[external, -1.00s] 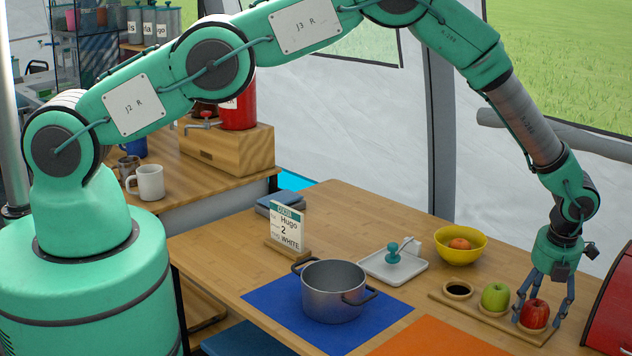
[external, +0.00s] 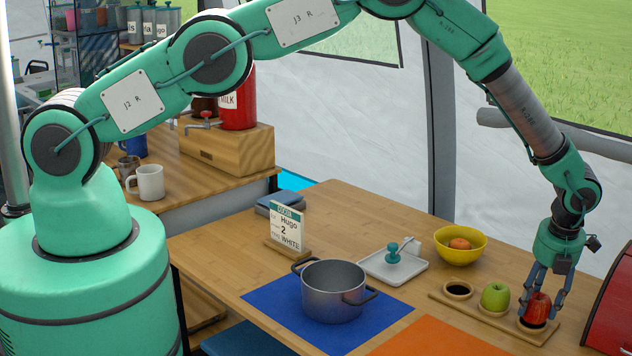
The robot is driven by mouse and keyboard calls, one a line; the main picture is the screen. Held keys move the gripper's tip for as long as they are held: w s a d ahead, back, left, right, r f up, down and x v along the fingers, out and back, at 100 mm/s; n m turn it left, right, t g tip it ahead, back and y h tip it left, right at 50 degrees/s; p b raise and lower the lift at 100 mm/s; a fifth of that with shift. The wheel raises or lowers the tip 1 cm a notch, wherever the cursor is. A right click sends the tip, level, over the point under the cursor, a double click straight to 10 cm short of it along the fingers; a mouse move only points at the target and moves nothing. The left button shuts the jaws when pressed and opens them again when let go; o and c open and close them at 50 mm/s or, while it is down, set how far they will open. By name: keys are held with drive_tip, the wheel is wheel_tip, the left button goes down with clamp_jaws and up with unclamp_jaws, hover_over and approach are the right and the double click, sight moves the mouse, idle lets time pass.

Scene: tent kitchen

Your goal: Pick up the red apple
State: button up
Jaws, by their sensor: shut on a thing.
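The red apple (external: 538,308) is at the right end of the wooden holder (external: 450,299) on the table. My gripper (external: 537,304) points down over it and is shut on it, with fingers on its sides. The apple sits slightly above its dark hollow, which shows beneath it. A green apple (external: 495,296) sits in the hollow just to the left. The left hollow is empty. The fingers hide part of the red apple.
A yellow bowl (external: 460,246) with an orange fruit stands behind the holder. A red box (external: 612,310) is close on the right. A grey pot (external: 333,290) stands on a blue mat (external: 268,303). An orange mat (external: 430,338) lies in front.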

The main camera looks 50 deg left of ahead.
wheel_tip(320, 180, up, 2)
drive_tip(key=shift+s+r, duration=0.1)
drive_tip(key=s+a+r+p, duration=0.1)
drive_tip(key=s+a, duration=0.8)
drive_tip(key=s, duration=0.4)
drive_tip(key=shift+a, duration=0.15)
drive_tip(key=shift+r, duration=0.1)
idle(0.3)
